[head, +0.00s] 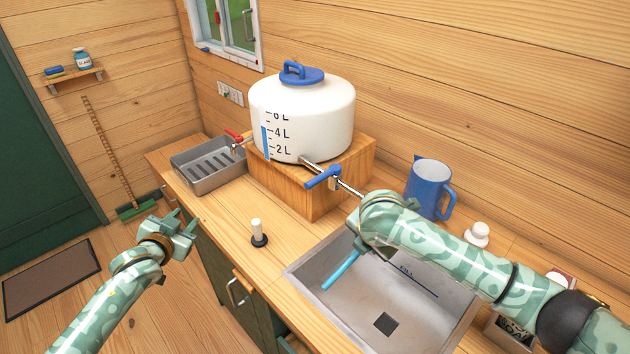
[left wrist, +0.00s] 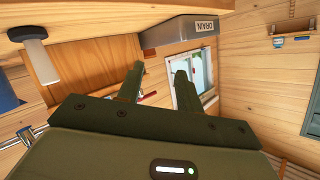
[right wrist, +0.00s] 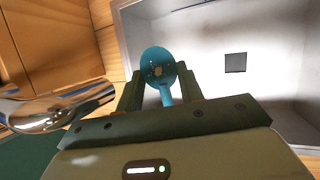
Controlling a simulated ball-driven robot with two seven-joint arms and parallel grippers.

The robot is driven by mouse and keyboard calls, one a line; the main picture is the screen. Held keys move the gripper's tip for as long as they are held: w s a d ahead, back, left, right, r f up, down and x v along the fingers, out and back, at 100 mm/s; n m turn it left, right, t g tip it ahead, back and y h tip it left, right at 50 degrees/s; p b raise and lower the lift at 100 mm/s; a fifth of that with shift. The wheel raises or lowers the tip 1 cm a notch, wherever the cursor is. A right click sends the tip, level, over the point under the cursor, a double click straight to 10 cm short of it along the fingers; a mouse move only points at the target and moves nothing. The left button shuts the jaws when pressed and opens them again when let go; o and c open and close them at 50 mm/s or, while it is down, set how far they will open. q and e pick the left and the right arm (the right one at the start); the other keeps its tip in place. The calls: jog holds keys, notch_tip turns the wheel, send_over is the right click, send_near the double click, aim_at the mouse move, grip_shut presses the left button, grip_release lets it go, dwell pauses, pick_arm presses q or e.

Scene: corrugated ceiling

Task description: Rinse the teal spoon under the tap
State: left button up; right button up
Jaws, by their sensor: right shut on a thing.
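The teal spoon (head: 341,270) is held by my right gripper (head: 362,243) and slants down over the left part of the sink (head: 420,318). In the right wrist view its bowl (right wrist: 158,66) shows between the two fingers. The tank's tap has a blue lever (head: 323,177) and a metal spout (head: 347,188) that runs toward my right gripper, which hides the spout's end. Shiny metal (right wrist: 60,105) shows left of the fingers in the right wrist view. I see no running water. My left gripper (head: 182,230) is open and empty, left of the counter; its parted fingers show in the left wrist view (left wrist: 158,75).
The white tank (head: 310,115) stands on a wooden block (head: 300,188). A grey drain tray (head: 208,165), a white-handled stopper or brush (head: 258,233), a blue jug (head: 428,188) and a small white object (head: 477,234) stand around. The counter's front left is mostly clear.

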pick_arm(q)
jog(key=w+d+r+m+t+h, duration=0.1)
jog(key=d+r+h, duration=0.15)
jog(key=r, duration=0.25)
jog(key=d+r+m+t+h, duration=0.1)
jog(key=d+r, duration=0.2)
jog(key=r, duration=0.2)
jog(key=m+g+h, duration=0.3)
jog(key=m+h, duration=0.1)
jog(key=h, duration=0.4)
send_near(313, 183)
jog(key=shift+g+h, duration=0.25)
jog(key=shift+g, duration=0.05)
jog(key=x, duration=1)
jog(key=shift+w+a+f, duration=0.15)
jog(key=shift+w+f, duration=0.15)
jog(key=shift+w, duration=0.3)
jog(key=shift+w+d, duration=0.25)
grip_shut()
